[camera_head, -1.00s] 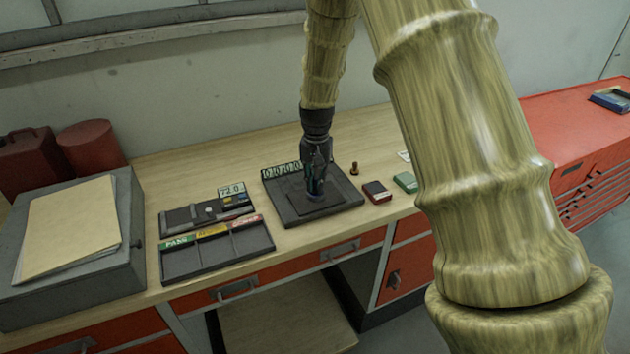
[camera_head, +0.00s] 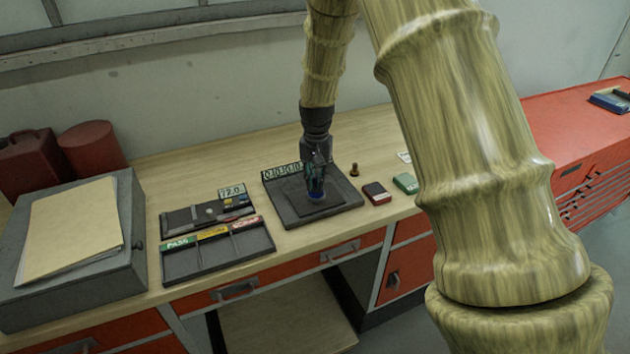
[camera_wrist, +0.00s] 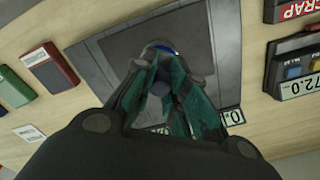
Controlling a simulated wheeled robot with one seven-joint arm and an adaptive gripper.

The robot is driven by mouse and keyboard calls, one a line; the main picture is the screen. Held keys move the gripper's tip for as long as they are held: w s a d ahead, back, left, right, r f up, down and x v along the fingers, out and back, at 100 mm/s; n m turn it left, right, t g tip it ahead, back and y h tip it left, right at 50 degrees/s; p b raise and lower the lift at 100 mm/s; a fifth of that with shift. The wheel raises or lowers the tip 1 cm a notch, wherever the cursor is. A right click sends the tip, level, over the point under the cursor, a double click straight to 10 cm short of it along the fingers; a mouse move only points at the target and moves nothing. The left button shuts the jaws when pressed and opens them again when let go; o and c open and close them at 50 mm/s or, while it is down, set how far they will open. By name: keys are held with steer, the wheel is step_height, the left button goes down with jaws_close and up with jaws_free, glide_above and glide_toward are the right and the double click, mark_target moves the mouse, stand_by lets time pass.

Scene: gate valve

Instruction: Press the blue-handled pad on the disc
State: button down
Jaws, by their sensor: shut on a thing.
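My gripper (camera_head: 316,190) points down over the dark square stand (camera_head: 285,211) and is shut on the blue-handled pad (camera_head: 317,196). In the wrist view the green-lined fingers close around its dark bluish handle (camera_wrist: 160,88), and a blue rim (camera_wrist: 162,48) shows just beyond the fingertips. The pad is at or just above the darker square surface (camera_wrist: 120,45) in the middle of the stand. I cannot tell whether it touches. No separate disc can be made out; the pad and fingers cover that spot.
A number strip (camera_head: 281,171) edges the stand's back. To the left are a dark tray with coloured labels (camera_head: 225,258) and a gauge holder (camera_head: 190,220). To the right are a brown stamp-like piece (camera_head: 354,169), a red-and-black box (camera_head: 376,193) and a green box (camera_head: 406,183).

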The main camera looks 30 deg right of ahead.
steer(key=shift+r+p, duration=2)
steer(key=shift+r, duration=0.95)
steer(key=shift+a, duration=0.1)
